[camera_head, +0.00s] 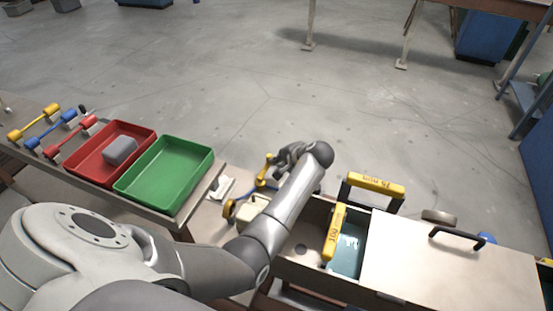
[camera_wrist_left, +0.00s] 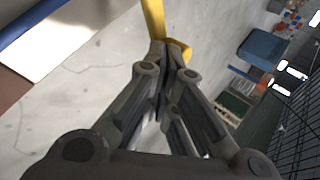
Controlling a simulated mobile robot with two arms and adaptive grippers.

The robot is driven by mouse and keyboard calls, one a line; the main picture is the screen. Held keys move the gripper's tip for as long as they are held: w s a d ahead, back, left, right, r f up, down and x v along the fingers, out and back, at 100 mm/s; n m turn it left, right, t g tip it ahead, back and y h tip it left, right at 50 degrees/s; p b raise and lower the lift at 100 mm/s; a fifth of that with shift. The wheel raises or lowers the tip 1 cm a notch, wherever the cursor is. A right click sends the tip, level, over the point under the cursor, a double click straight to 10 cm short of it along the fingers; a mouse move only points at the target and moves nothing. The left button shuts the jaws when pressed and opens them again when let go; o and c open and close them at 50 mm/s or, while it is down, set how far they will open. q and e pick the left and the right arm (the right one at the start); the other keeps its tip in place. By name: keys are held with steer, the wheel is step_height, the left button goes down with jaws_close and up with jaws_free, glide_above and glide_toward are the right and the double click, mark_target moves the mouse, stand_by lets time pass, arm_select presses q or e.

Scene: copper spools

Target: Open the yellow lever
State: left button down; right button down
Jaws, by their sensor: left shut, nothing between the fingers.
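A yellow lever (camera_head: 262,176) stands beside the bench, left of the spool box, partly hidden behind my left arm. My left gripper (camera_head: 282,157) is at its upper end, with the fingers shut and nothing between them. In the left wrist view the yellow lever (camera_wrist_left: 153,18) runs down from the top edge to the fingertips of my left gripper (camera_wrist_left: 165,50), with a yellow end piece just behind them. I cannot tell whether they touch. My right gripper is not in view.
A green tray (camera_head: 122,189) and a red tray (camera_head: 75,171) holding a grey block (camera_head: 120,150) sit on the left bench. Yellow, blue and red tools lie beyond them. A box (camera_head: 285,268) with yellow-handled parts (camera_head: 375,185) and a pale lid (camera_head: 440,275) stands at the right.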

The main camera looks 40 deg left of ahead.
arm_select(q)
steer(key=shift+w+a+r+n+g+b, duration=0.15)
steer(key=shift+a+r+n+g+b, duration=0.1)
steer(key=shift+a+n+g+b, duration=0.4)
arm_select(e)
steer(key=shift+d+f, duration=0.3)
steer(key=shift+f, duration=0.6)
